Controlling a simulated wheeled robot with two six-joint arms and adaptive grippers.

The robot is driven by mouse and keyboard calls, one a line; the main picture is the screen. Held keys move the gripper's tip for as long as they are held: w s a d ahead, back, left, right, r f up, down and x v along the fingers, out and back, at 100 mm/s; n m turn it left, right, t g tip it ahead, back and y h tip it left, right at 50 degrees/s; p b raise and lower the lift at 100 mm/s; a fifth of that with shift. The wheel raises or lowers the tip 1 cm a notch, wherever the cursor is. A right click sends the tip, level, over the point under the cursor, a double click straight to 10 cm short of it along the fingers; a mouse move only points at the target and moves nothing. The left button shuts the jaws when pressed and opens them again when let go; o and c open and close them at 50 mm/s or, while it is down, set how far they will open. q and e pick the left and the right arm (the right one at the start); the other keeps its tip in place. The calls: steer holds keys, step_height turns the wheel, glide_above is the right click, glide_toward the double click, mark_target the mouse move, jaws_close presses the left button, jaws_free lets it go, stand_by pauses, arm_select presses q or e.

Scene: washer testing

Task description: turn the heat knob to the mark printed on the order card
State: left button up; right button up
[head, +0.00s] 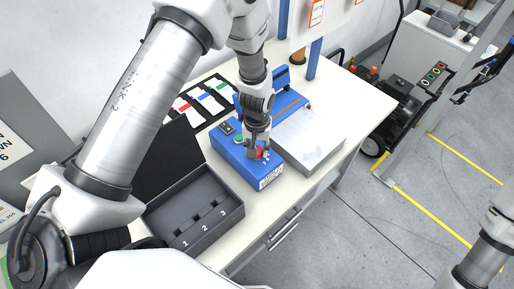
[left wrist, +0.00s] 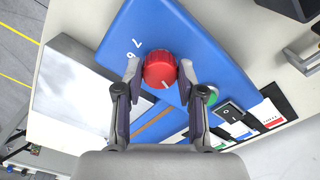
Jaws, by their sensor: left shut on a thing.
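The red heat knob (left wrist: 159,68) sits on the top face of a blue box (left wrist: 190,35). A short white line shows on the knob's near side. White digits, which look like 7 and 6, are printed left of the knob. My left gripper (left wrist: 160,76) is shut on the knob, a finger on either side. In the head view my left gripper (head: 257,146) reaches down onto the blue box (head: 236,163) and mostly hides the red knob (head: 263,154). My right gripper is out of view. I cannot make out which paper is the order card.
A green button (left wrist: 211,95) and a dark switch (left wrist: 231,112) sit beside the knob. A silver plate-topped unit (head: 310,137) stands right of the box. A dark tray numbered 1 to 3 (head: 194,229) lies in front. Colour-marked cards (head: 205,101) lie behind. The table's right end is clear.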

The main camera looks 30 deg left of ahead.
arm_select(q)
steer(key=m, duration=0.6)
steer(key=shift+f, duration=0.1)
steer(key=m, duration=0.6)
steer(key=shift+m+b, duration=0.3)
steer(key=shift+m, duration=0.1)
steer(key=m, duration=0.6)
steer(key=shift+f, duration=0.1)
steer(key=m, duration=0.7)
steer(key=o, duration=1.1)
steer(key=shift+o, duration=0.2)
steer(key=shift+d, duration=0.1)
